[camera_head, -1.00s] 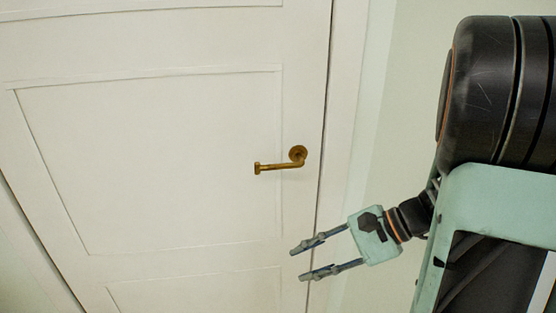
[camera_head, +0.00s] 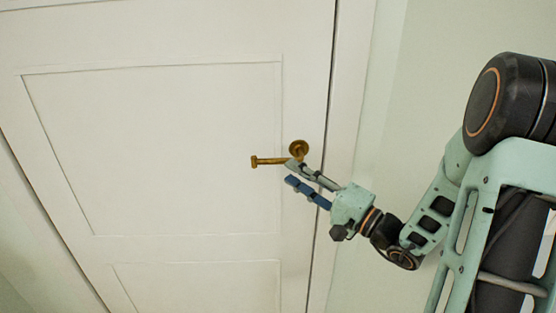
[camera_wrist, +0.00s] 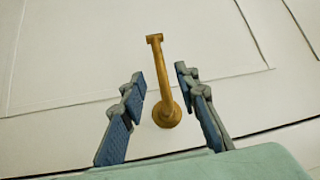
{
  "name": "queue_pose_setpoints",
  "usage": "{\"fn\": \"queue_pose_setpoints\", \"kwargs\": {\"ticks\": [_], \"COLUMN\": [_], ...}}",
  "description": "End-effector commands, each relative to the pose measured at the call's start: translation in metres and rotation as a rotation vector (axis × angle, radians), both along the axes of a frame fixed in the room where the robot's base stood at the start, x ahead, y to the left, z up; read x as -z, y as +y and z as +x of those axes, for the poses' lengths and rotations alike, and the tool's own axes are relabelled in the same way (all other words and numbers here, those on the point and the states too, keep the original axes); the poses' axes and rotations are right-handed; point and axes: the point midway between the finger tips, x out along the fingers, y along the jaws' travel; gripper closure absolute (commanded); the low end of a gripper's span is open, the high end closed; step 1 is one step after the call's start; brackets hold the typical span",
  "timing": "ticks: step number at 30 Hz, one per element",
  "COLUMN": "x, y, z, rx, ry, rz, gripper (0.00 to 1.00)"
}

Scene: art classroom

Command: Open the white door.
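The white door (camera_head: 160,150) fills the left and middle of the head view and looks shut. Its brass lever handle (camera_head: 268,161) points left from a round base near the door's right edge. My gripper (camera_head: 292,173) is at the handle, just below and right of the lever in the head view. In the wrist view the brass handle (camera_wrist: 160,75) stands between the two fingers of my gripper (camera_wrist: 160,88), with a gap on both sides. The fingers are open. In the head view the upper finger overlaps part of the handle near its base; contact cannot be told.
The door frame (camera_head: 350,150) runs along the right of the door, with a pale wall (camera_head: 400,60) beyond it. Raised panel trim lines the door. No loose objects show near the handle.

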Motion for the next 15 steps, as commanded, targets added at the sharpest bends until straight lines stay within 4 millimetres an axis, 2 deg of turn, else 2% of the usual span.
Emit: {"fn": "queue_pose_setpoints", "kwargs": {"ticks": [15], "x": [-0.010], "y": [0.048], "z": [0.046], "rx": [-0.002], "ry": [-0.001], "rz": [-0.002], "gripper": [0.71]}}
